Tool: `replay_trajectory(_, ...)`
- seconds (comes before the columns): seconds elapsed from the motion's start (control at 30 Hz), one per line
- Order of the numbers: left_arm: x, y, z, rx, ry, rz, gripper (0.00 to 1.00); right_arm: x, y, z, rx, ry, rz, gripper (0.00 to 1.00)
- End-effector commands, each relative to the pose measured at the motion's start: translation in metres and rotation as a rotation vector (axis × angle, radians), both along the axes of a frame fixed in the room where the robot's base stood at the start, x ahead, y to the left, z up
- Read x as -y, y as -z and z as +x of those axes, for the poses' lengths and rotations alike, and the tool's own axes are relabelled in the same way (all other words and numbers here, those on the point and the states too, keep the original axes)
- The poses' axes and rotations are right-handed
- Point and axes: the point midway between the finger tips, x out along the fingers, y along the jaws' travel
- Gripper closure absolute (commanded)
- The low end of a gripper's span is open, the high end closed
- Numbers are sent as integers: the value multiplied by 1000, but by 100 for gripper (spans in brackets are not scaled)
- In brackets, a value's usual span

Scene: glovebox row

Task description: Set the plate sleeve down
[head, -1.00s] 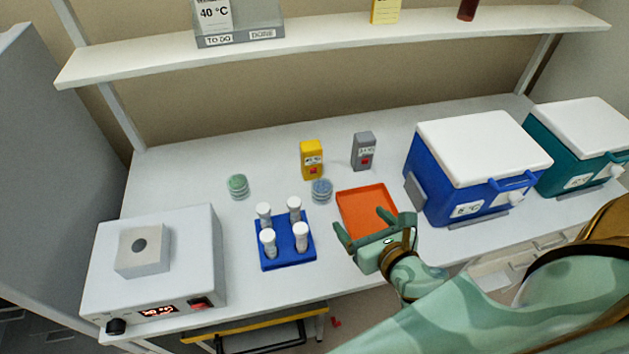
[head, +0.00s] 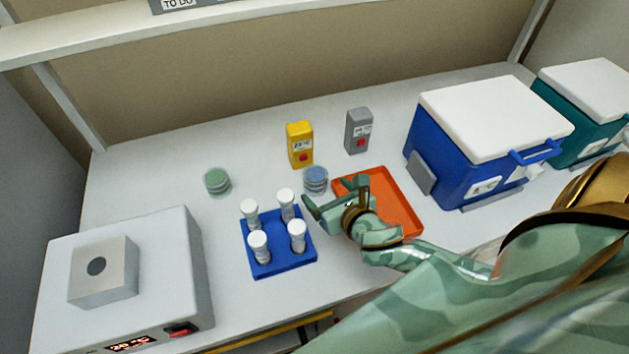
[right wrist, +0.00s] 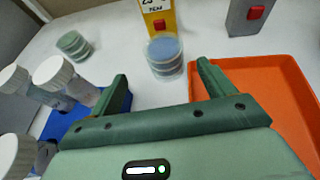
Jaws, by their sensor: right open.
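Two short stacks of round clear plates stand on the bench; I cannot tell which one is the plate sleeve. The blue stack (head: 315,181) is behind the orange tray's left edge, and the green stack (head: 217,181) is farther left. My right gripper (head: 328,194) is open and empty, just in front of the blue stack. In the right wrist view, the blue stack (right wrist: 165,57) stands upright beyond the gap between the open fingers (right wrist: 162,76), apart from both. The green stack (right wrist: 74,45) is at the upper left there. My left gripper is out of view.
A blue rack (head: 280,262) with several white-capped tubes stands close left of my gripper. The orange tray (head: 400,208) is under and right of it. Yellow (head: 300,145) and grey (head: 358,130) boxes stand behind. A blue cooler (head: 475,145) is right, a heater (head: 170,275) left.

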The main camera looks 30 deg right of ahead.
Motion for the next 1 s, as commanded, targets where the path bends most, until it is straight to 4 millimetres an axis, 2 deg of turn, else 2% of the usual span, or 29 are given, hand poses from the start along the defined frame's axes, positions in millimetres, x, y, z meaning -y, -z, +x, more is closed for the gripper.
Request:
replay_trajectory(0.1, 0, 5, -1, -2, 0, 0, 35, 1, 9, 18, 0, 1, 2, 19)
replay_trajectory(0.27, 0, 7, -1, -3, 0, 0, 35, 3, 13, 29, 0, -1, 1, 19)
replay_trajectory(0.53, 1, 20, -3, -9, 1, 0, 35, 13, 30, 65, -1, 1, 2, 19)
replay_trajectory(0.63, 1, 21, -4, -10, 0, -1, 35, 13, 32, 72, -1, -1, 0, 19)
replay_trajectory(0.83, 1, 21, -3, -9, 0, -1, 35, 13, 31, 72, -2, -2, 1, 19)
replay_trajectory(0.87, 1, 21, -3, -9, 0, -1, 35, 13, 31, 72, -2, -2, 1, 24)
replay_trajectory(1.0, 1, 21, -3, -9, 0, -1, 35, 13, 31, 72, -2, -2, 1, 63)
